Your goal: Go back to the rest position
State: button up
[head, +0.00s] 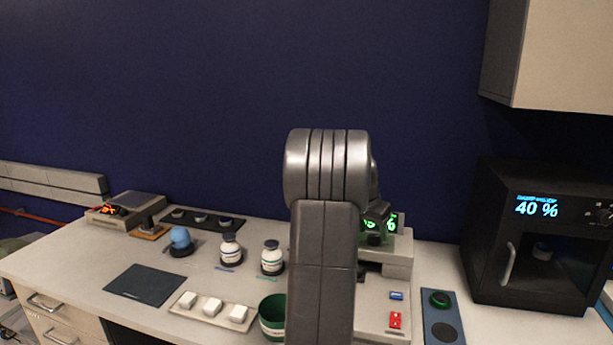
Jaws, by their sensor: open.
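My arm stands upright in the middle of the head view, with its rounded grey joint at the top in front of the blue wall. The arm hides part of the bench behind it. My gripper cannot be made out; a small dark part shows at the arm's right side, but I cannot tell what it is.
The bench (75,262) carries two white bottles (230,250) (272,259), a blue rounded object (180,238), a dark mat (145,285), a tray of white blocks (212,308) and a green cup (271,314). A black oven-like machine (540,235) reads 40 %. A cabinet (553,55) hangs above.

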jog(key=v, duration=1.2)
jog(key=x, duration=1.3)
jog(key=shift+d+f, duration=0.1)
jog(key=shift+f, duration=0.2)
jog(key=shift+w+f+p, duration=0.1)
jog(key=shift+p, duration=0.35)
jog(key=n+t+y+p, duration=0.1)
jog(key=n, duration=0.2)
jog(key=shift+d+n, duration=0.1)
jog(key=shift+n, duration=0.3)
jog(key=shift+d+n+y+p, duration=0.15)
jog(key=shift+n+y+p, duration=0.85)
jog(key=shift+n, duration=1.2)
jog(key=b+v, duration=0.2)
jog(key=v, duration=1.1)
jog(key=shift+s, duration=0.35)
jog(key=shift+r, duration=0.3)
